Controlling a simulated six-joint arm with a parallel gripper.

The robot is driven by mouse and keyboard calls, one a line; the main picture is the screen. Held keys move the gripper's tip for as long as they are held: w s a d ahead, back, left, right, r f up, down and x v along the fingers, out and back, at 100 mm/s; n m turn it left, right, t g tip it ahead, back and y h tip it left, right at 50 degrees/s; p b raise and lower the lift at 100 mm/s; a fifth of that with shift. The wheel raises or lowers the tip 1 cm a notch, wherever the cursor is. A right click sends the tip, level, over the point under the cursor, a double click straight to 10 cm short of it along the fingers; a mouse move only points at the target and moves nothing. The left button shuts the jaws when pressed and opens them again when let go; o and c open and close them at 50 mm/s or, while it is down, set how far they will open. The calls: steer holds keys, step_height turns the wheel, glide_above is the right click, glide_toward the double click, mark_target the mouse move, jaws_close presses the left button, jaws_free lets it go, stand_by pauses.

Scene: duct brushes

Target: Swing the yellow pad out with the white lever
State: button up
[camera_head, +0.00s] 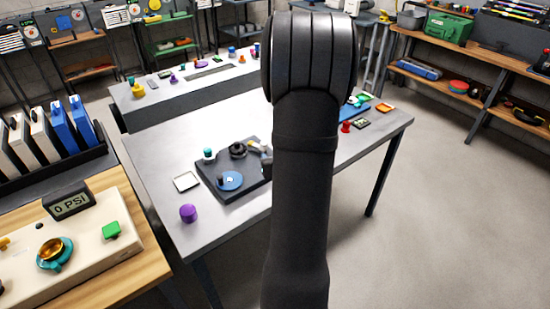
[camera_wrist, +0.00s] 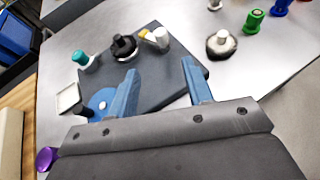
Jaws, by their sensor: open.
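A dark board (camera_head: 222,188) lies on the grey table; it also fills the middle of the wrist view (camera_wrist: 160,82). Near its far edge in the wrist view are a small yellow pad (camera_wrist: 146,35) and, beside it, a white upright piece (camera_wrist: 161,39) that looks like the lever. In the head view the yellow pad (camera_head: 252,143) shows small beside my arm, which hides the board's right side. My gripper (camera_wrist: 160,66) is open with nothing between its blue fingers. It is over the board, with the yellow pad and white piece beyond its fingertips.
The board also carries a black knob (camera_wrist: 123,46), a teal knob (camera_wrist: 80,58) and a blue disc (camera_wrist: 101,101), partly behind the left finger. A white square tray (camera_head: 186,181) and purple knob (camera_head: 188,213) lie left. A black-and-white knob (camera_wrist: 220,42) stands right of the board.

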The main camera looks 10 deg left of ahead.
steer(key=shift+s+d+r, duration=0.1)
steer(key=shift+s, duration=0.2)
steer(key=shift+c, duration=0.5)
